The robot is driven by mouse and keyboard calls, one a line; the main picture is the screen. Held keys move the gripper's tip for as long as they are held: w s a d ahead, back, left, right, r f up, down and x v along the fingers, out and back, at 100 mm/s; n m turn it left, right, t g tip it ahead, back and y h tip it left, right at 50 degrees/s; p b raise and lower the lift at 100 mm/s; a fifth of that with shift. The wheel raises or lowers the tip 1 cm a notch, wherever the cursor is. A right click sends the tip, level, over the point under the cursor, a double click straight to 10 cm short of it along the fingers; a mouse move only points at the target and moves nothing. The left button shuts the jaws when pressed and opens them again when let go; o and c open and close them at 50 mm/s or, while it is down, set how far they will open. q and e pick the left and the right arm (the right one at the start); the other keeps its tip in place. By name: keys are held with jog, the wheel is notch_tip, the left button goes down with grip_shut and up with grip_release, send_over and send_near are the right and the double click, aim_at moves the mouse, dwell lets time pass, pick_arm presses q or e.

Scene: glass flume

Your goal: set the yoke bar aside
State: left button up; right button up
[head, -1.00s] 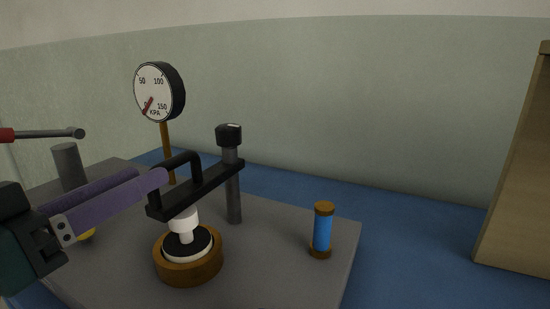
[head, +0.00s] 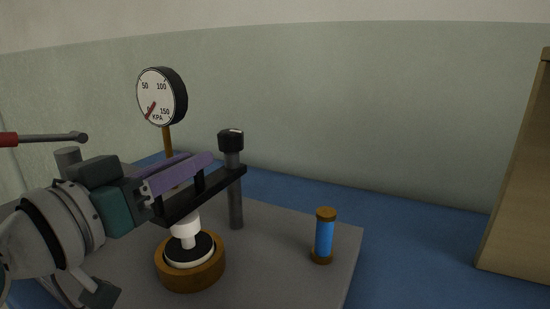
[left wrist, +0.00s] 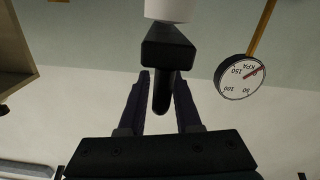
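The black yoke bar (head: 205,198) spans above the white piston (head: 184,228), with its right end at a grey post (head: 235,205). A black knob (head: 231,140) tops that post. My left gripper (head: 185,172) is at the bar's raised handle, with its purple fingers hiding most of it. In the left wrist view, the fingers (left wrist: 160,100) stand on either side of the handle (left wrist: 162,93), with narrow gaps showing. The gripper looks open around the handle. The bar's end (left wrist: 168,50) shows beyond it. My right gripper is in neither view.
A pressure gauge (head: 161,97) stands behind the bar. A wooden ring (head: 190,272) surrounds the piston's base. A blue cylinder with brown ends (head: 323,237) stands on the grey plate (head: 285,265). A wooden panel (head: 520,190) is at far right. The blue surface (head: 420,245) between is clear.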

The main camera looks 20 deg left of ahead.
pick_arm(q)
grip_shut()
dwell(1.1)
